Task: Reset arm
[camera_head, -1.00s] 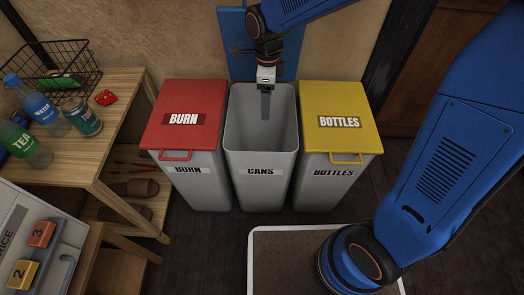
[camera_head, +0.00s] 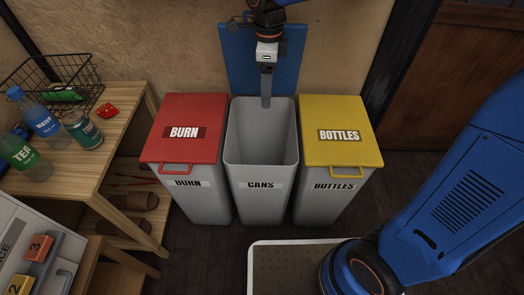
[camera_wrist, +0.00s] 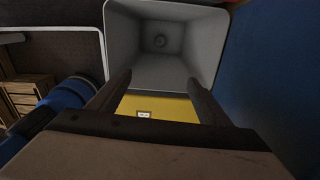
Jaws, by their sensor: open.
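My gripper (camera_head: 266,100) points down at the back rim of the open grey CANS bin (camera_head: 260,168). In the wrist view the two dark fingers of my gripper (camera_wrist: 157,82) are spread, with nothing between them. The wrist view looks down into the CANS bin (camera_wrist: 190,66).
The red-lidded BURN bin (camera_head: 187,108) and yellow-lidded BOTTLES bin (camera_head: 338,108) flank the CANS bin. A blue panel (camera_head: 240,70) stands behind. On the left, a wooden table (camera_head: 113,128) holds a wire basket (camera_head: 85,75), two bottles, a can (camera_head: 84,131) and a red item (camera_head: 107,110).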

